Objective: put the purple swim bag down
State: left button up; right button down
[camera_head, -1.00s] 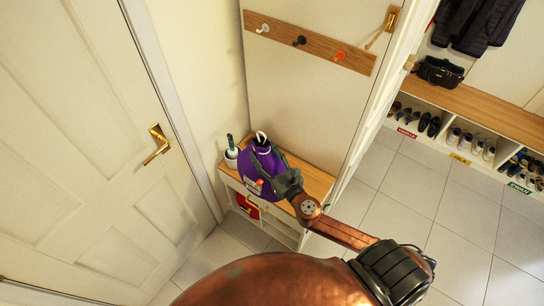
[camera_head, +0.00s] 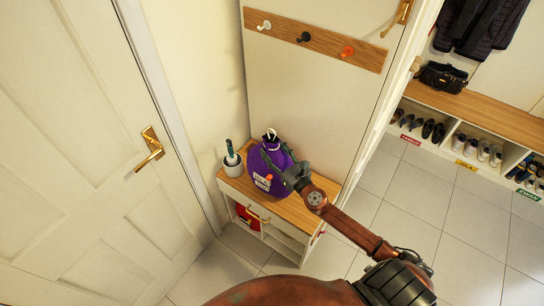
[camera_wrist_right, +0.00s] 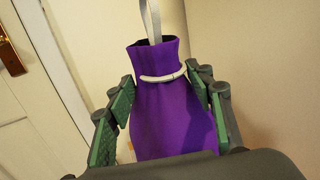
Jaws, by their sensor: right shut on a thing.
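The purple swim bag (camera_head: 267,165), with a pale cord and loop at its neck, is over the wooden top of the small white cabinet (camera_head: 300,213). I cannot tell whether its base touches the top. My right gripper (camera_head: 285,175) is shut on the bag from the right side. In the right wrist view the bag (camera_wrist_right: 172,115) stands upright between the two green-padded fingers, its strap going up out of view. Its lower part is hidden by the gripper body. My left gripper is not in view.
A white pot (camera_head: 233,166) with a green-handled item stands left of the bag. A hook rail (camera_head: 320,40) is on the wall above. A white door (camera_head: 80,150) is at the left. A shoe bench (camera_head: 470,108) is at the right, beyond open tiled floor.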

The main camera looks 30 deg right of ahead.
jog(key=shift+f+b, duration=0.9)
jog(key=shift+f, duration=0.65)
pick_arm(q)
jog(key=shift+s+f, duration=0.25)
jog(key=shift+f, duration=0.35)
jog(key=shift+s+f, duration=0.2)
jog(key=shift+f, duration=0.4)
pick_arm(e)
jog(key=c, duration=0.9)
grip_release()
jog(key=shift+c, duration=0.2)
jog(key=shift+a, duration=0.1)
jog(key=shift+r, duration=0.1)
jog(key=shift+s, duration=0.2)
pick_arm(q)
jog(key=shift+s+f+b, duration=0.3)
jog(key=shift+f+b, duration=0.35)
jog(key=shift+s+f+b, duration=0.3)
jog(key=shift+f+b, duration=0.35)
pick_arm(e)
jog(key=s, duration=1.1)
jog(key=shift+s, duration=0.35)
